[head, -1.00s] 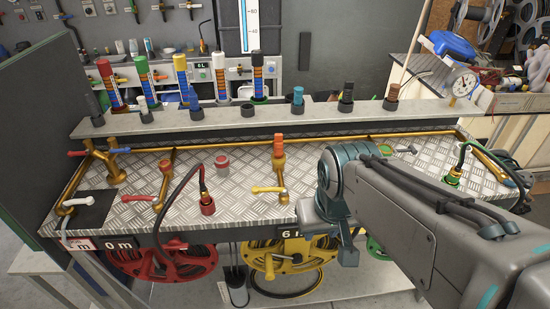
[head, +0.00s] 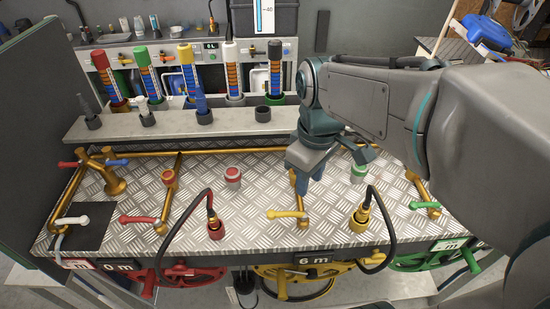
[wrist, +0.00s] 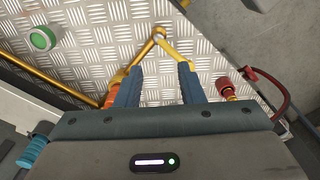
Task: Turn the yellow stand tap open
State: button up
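The yellow stand tap's lever (head: 285,214) points left from its brass pipe on the checker-plate bench top. In the wrist view the same yellow lever (wrist: 177,50) angles from the pipe's end down toward the right finger. My gripper (head: 299,185) hangs over the bench just behind the lever in the head view, in front of the upper part of the tap's pipe. In the wrist view my gripper (wrist: 160,78) has its two blue fingers spread apart. Nothing is clamped between them; the lever is ahead of the gap, and contact cannot be told.
A red lever (head: 138,219) stands to the left and a green lever (head: 424,205) to the right. A yellow hose end (head: 360,218) is close on the right, a red hose end (head: 214,226) on the left. A grey shelf (head: 175,125) runs behind.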

jog(key=w+a+r+n+g+p, duration=0.1)
jog(key=w+a+r+n+g, duration=0.15)
jog(key=w+a+n, duration=0.4)
jog(key=n, duration=0.2)
send_near(288, 215)
jog(key=f, duration=0.2)
jog(key=a+f, duration=0.1)
jog(key=f, duration=0.2)
jog(key=a+f, duration=0.1)
jog(key=f, duration=0.1)
jog(key=shift+s+f, duration=0.35)
grip_shut()
